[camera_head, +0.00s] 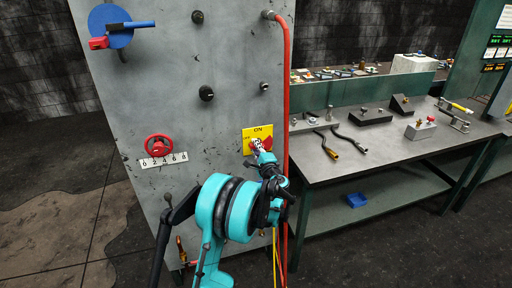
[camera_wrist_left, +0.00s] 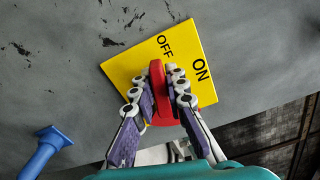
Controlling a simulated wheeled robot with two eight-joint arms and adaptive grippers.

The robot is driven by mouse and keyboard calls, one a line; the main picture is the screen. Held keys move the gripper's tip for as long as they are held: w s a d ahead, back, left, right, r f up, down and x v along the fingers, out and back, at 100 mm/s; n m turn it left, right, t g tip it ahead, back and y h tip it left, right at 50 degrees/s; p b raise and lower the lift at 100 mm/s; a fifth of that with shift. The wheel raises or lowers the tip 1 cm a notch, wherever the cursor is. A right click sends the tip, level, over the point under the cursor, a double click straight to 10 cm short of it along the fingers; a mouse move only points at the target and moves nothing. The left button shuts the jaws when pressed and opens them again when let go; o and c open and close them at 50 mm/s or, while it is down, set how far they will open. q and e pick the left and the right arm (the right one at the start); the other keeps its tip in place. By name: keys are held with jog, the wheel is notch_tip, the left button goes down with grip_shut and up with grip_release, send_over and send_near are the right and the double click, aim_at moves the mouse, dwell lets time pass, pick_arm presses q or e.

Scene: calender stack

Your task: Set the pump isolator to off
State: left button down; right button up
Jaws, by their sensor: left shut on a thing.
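The pump isolator is a yellow plate (camera_head: 249,133) marked ON at the top and OFF at the left, on a grey panel. The plate also shows in the left wrist view (camera_wrist_left: 125,70), turned so ON is at the right. My left gripper (camera_head: 259,148) is at the plate. In the left wrist view it (camera_wrist_left: 165,95) is shut on the red handle (camera_wrist_left: 157,80), a finger on each side. There the handle's upper end points just below the word OFF. The fingers hide part of the handle. My right gripper is not in view.
A red pipe (camera_head: 286,100) runs down the panel close right of the isolator. A red handwheel (camera_head: 158,147) and a blue disc (camera_head: 111,27) with a red part are further left. A workbench (camera_head: 375,145) with tools stands right. A blue knobbed part (camera_wrist_left: 43,150) shows lower left.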

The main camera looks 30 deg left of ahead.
pick_arm(q)
jog(key=shift+f+n, duration=0.35)
jog(key=shift+n, duration=0.95)
jog(key=c, duration=1.5)
grip_release()
jog(key=v, duration=1.2)
jog(key=shift+s, duration=0.1)
